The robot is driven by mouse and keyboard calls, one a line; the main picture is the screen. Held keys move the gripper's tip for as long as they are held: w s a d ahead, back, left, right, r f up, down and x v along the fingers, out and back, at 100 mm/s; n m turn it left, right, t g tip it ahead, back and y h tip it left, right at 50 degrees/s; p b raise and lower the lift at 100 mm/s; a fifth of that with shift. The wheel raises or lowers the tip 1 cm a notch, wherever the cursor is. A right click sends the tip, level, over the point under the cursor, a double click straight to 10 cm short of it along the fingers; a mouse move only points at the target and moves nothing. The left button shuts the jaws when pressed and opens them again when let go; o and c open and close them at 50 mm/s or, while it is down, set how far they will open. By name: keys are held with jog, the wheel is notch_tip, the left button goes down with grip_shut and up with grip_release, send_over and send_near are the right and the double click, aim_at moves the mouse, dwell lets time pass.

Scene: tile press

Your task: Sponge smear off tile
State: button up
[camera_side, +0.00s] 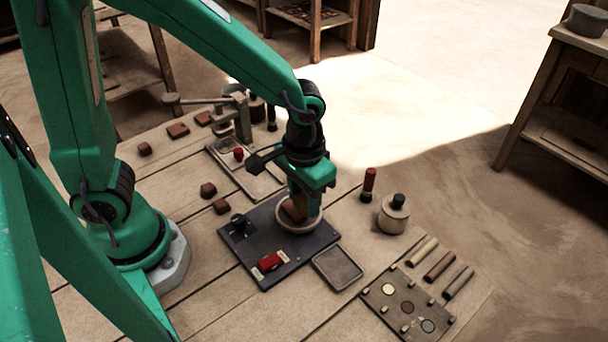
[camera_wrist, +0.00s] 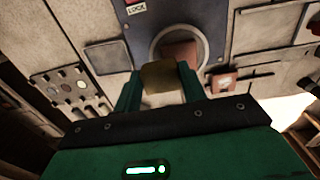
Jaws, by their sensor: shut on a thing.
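My gripper (camera_side: 300,205) is shut on a tan sponge (camera_wrist: 162,76), low over the dark press plate (camera_side: 255,228). In the wrist view my gripper (camera_wrist: 160,82) has the sponge between its two green fingers. A reddish-brown tile (camera_wrist: 180,54) lies inside the pale round ring (camera_wrist: 155,42) on the plate, partly hidden behind the sponge. Whether the sponge touches the tile, and any smear, cannot be told.
A red switch (camera_side: 270,262) sits on the plate. A shallow grey tray (camera_side: 337,267) lies to its right. A lidded pot (camera_side: 394,214) and a red-topped stick (camera_side: 368,184) stand further right. A board with colour discs (camera_side: 408,305) is at front right. Small brown blocks (camera_side: 208,189) lie left.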

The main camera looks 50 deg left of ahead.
jog(key=shift+r, duration=2.75)
jog(key=shift+d+f, duration=0.1)
